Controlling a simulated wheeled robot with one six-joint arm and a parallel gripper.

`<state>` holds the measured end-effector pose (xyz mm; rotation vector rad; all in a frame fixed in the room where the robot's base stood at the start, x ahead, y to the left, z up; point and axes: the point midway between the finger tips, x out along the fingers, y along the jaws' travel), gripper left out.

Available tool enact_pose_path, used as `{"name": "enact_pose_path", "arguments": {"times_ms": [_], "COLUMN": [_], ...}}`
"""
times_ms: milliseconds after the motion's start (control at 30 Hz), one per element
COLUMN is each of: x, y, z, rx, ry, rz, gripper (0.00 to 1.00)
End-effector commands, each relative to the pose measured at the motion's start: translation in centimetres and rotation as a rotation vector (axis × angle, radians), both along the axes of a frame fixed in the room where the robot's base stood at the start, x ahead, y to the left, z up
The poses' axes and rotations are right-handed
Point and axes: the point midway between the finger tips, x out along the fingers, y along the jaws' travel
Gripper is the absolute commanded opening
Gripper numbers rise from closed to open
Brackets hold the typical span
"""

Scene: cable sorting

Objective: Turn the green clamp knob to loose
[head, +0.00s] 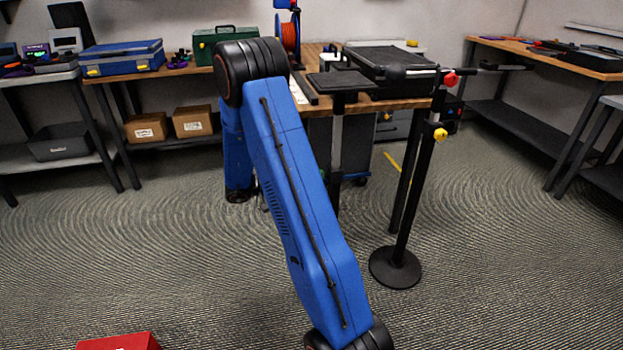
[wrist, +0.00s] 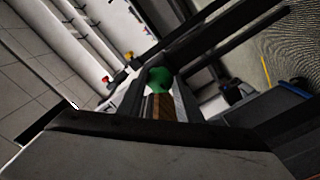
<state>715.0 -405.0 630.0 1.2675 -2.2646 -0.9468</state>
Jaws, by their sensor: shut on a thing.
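The green clamp knob (wrist: 158,74) shows in the wrist view as a small round green shape between the fingers of my gripper (wrist: 160,90). My gripper is shut on it. The fingers hide its sides, and its turned position cannot be told. In the head view neither the green knob nor my gripper can be made out; my blue arm fills the middle.
A red knob (head: 451,80) and a yellow knob (head: 440,134) sit on a black stand with a round base (head: 395,268). A wooden workbench (head: 410,104) stands behind. Shelves with boxes line the left. Open floor lies right of the stand.

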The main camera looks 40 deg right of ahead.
Motion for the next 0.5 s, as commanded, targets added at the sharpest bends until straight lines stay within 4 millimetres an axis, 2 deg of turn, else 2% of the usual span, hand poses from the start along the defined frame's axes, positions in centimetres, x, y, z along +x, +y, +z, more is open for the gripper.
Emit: {"name": "enact_pose_path", "arguments": {"times_ms": [500], "x": [0.07], "y": [0.03], "z": [0.03], "rx": [0.075], "ry": [0.122], "rz": [0.002], "gripper": [0.10]}}
